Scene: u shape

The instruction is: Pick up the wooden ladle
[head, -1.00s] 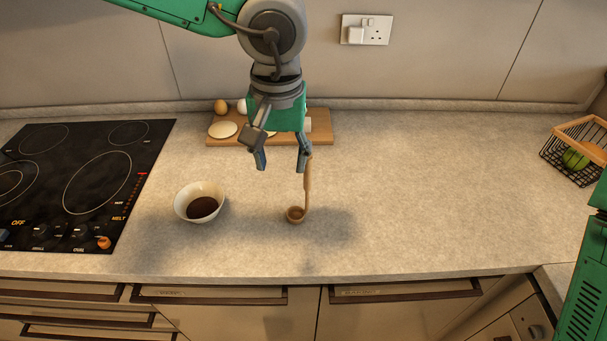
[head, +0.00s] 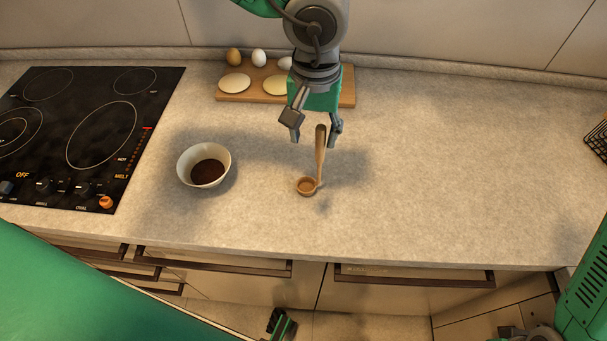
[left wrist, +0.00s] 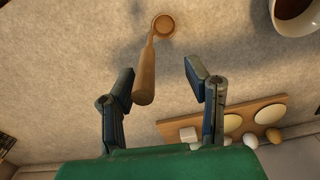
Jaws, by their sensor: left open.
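The wooden ladle (head: 320,155) is on the counter, its small round bowl toward the front edge and its handle toward my left gripper. My left gripper (head: 315,137) is open above the counter, with the handle's end between its two fingers in this view. In the left wrist view, the ladle (left wrist: 146,72) shows between the open fingers of the left gripper (left wrist: 160,78), closer to the finger at picture left. Contact with that finger cannot be told. My right gripper is not clearly in view.
A white bowl with dark contents (head: 224,165) stands left of the ladle. A black hob (head: 60,170) lies farther left. A wooden board (head: 346,92) with eggs and pale round pieces is behind the gripper. The counter to the right is clear up to a wire basket (head: 598,141).

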